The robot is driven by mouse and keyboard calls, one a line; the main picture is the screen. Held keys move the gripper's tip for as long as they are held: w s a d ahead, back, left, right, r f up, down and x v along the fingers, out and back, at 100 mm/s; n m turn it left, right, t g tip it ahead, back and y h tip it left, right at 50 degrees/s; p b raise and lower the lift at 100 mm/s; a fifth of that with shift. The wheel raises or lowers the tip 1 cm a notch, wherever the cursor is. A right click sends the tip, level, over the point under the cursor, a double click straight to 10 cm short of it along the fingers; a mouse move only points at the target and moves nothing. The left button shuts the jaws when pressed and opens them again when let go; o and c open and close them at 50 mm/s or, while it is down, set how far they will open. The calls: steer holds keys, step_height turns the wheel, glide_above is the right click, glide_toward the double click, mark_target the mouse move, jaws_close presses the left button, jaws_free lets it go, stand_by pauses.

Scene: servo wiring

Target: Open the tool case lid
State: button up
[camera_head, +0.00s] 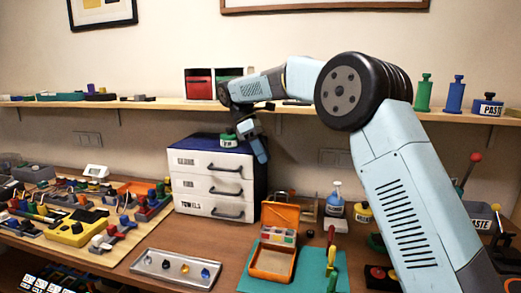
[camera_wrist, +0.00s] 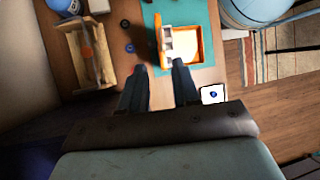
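The orange tool case (camera_head: 272,275) sits on the green mat on the workbench. Its lid (camera_head: 281,214) stands raised at the back, and a tray with coloured pieces shows in front of it. In the wrist view the case (camera_wrist: 206,38) lies just beyond my fingertips, with the lid edge-on at its left side. My gripper (camera_wrist: 159,67) has its two fingers apart with nothing between them. In the head view my gripper (camera_head: 262,153) hangs in front of the drawer cabinet, above and behind the case. I see no contact with the lid.
A drawer cabinet (camera_head: 213,183) stands behind and left of the case. A wooden caddy (camera_wrist: 76,58) is to the left in the wrist view. A grey tray (camera_head: 176,268) with small pieces lies left of the green mat (camera_head: 312,262).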

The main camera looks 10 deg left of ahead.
steer(key=shift+v, duration=0.8)
steer(key=s+d+r+m+t+y, duration=0.1)
steer(key=s+d+r+m, duration=0.25)
steer(key=d, duration=0.45)
steer(key=s+d+r+m+t+y, duration=0.15)
steer(key=s+d, duration=0.25)
steer(key=d, duration=0.5)
steer(key=s+d+r+m+y, duration=0.1)
steer(key=s+d+r+m, duration=0.2)
steer(key=d, duration=0.5)
steer(key=s+d+f+m+t, duration=0.1)
steer(key=s+d+f+m, duration=0.2)
steer(key=s+d, duration=0.2)
steer(key=s+d+f+m+t+y, duration=0.1)
steer(key=s+d+f+m+t, duration=0.1)
steer(key=s+d, duration=0.3)
steer(key=s+d+f+m+t+y, duration=0.1)
steer(key=s+d+f+m, duration=0.3)
steer(key=s, duration=0.6)
steer(key=shift+s+d+f+m+t, duration=0.35)
steer(key=shift+d+m+t, duration=0.25)
steer(key=shift+d, duration=0.4)
